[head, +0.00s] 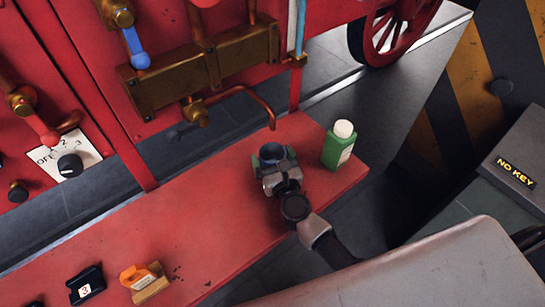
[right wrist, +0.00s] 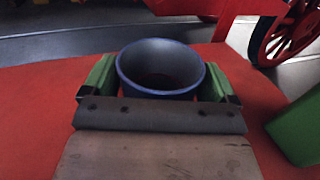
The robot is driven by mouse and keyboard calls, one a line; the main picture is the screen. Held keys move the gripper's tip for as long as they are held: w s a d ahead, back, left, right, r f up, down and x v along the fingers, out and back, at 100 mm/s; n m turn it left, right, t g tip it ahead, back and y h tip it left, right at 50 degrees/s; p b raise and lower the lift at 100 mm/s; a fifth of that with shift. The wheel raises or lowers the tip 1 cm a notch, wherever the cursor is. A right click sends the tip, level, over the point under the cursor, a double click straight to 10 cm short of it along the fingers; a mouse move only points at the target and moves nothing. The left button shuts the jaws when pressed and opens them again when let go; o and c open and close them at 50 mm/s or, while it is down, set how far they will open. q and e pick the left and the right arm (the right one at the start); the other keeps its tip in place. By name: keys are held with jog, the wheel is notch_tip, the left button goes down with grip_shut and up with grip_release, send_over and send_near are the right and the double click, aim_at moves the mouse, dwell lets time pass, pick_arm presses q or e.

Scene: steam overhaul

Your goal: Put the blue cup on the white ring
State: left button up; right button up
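The blue cup (head: 271,154) is upright over the red bench, below the end of a bent copper pipe. My right gripper (head: 273,161) has its green-padded fingers on both sides of the cup, pressed close to its wall. In the right wrist view the cup (right wrist: 160,70) sits between the two fingers, its dark open mouth facing up. The gripper hides the cup's base, so I cannot tell whether it touches the bench. No white ring shows; my left gripper is not in view.
A green bottle with a white cap (head: 339,146) stands on the red bench (head: 215,215) just right of my right gripper. An orange holder (head: 146,282) and a black holder (head: 86,286) are at the front left. The bench middle is clear. Brass pipework (head: 205,65) overhangs behind.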

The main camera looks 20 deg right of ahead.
jog(key=shift+o, duration=0.4)
jog(key=shift+r, duration=0.15)
jog(key=shift+s+r, duration=0.1)
jog(key=s+b, duration=0.1)
jog(key=s, duration=0.4)
jog(key=s+b, duration=0.1)
jog(key=s, duration=0.5)
jog(key=shift+d+f, duration=0.2)
jog(key=shift+s+r, duration=0.15)
jog(key=shift+s, duration=0.3)
